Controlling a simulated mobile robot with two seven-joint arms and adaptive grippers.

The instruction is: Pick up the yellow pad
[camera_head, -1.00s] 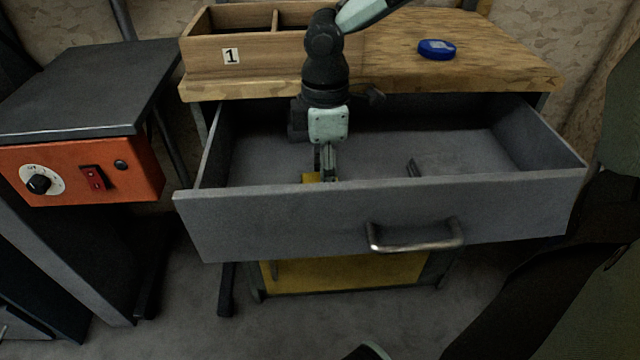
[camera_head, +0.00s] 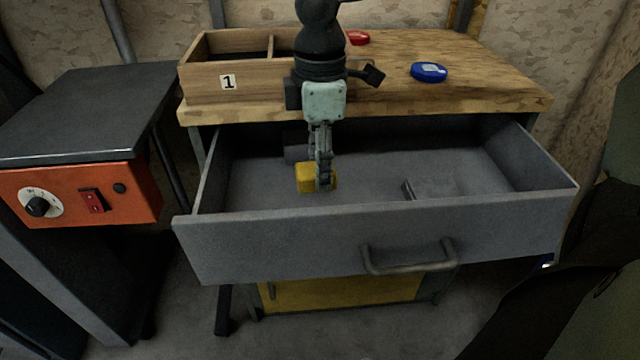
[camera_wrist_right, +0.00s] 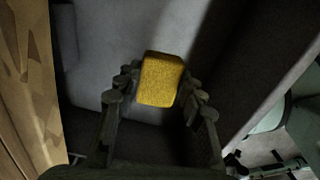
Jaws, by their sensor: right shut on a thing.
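The yellow pad (camera_head: 306,178) is a small block in the open grey drawer (camera_head: 375,240), left of its middle. My right gripper (camera_head: 323,183) points down into the drawer and is shut on the pad. In the right wrist view, the yellow pad (camera_wrist_right: 161,79) sits between the two fingers of the right gripper (camera_wrist_right: 158,92). The head view suggests the pad is raised off the drawer floor, but the exact gap cannot be told. My left gripper is not in view.
A wooden box marked 1 (camera_head: 228,84) stands on the wooden worktop (camera_head: 480,70) behind the drawer. A blue round item (camera_head: 429,72) and a red item (camera_head: 357,38) lie there too. A grey block (camera_head: 432,188) lies in the drawer. An orange-fronted machine (camera_head: 75,195) stands left.

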